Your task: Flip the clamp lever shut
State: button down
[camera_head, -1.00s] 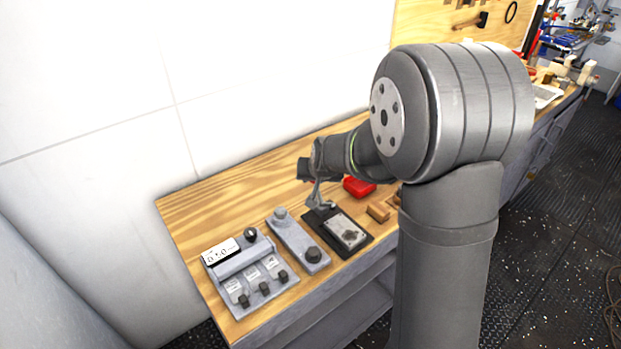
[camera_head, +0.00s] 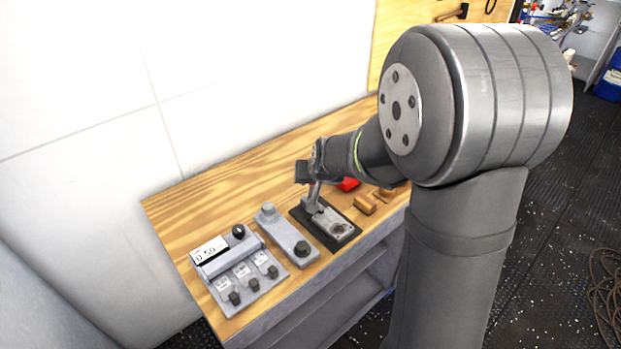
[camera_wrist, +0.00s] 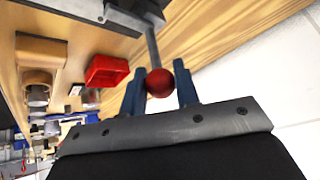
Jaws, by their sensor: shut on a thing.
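The clamp (camera_head: 329,222) sits on a dark base plate on the wooden bench in the head view. Its grey lever (camera_head: 314,194) stands up from the clamp toward my gripper (camera_head: 314,180). In the wrist view the lever's rod (camera_wrist: 152,47) ends in a round red knob (camera_wrist: 159,83). The two blue fingers of my gripper (camera_wrist: 159,70) are on either side of the knob, shut on it. Part of the clamp body (camera_wrist: 134,14) shows at the top of the wrist view. The knob is hidden in the head view.
A red tray (camera_wrist: 106,71) and wooden blocks (camera_head: 366,204) lie right of the clamp in the head view. A grey fixture with a black knob (camera_head: 288,234) and a panel with a display and switches (camera_head: 238,268) stand left. A white wall (camera_head: 80,100) rises behind.

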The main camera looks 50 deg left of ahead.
jog(key=shift+d+f, duration=0.2)
jog(key=c, duration=1.2)
grip_release()
jog(key=shift+w, duration=0.1)
jog(key=shift+c, duration=0.2)
jog(key=shift+o, duration=0.5)
jog(key=shift+a+r, duration=0.1)
jog(key=v, duration=1.7)
jog(key=shift+r, duration=0.15)
jog(key=x, duration=1.7)
jog(key=shift+r, duration=0.15)
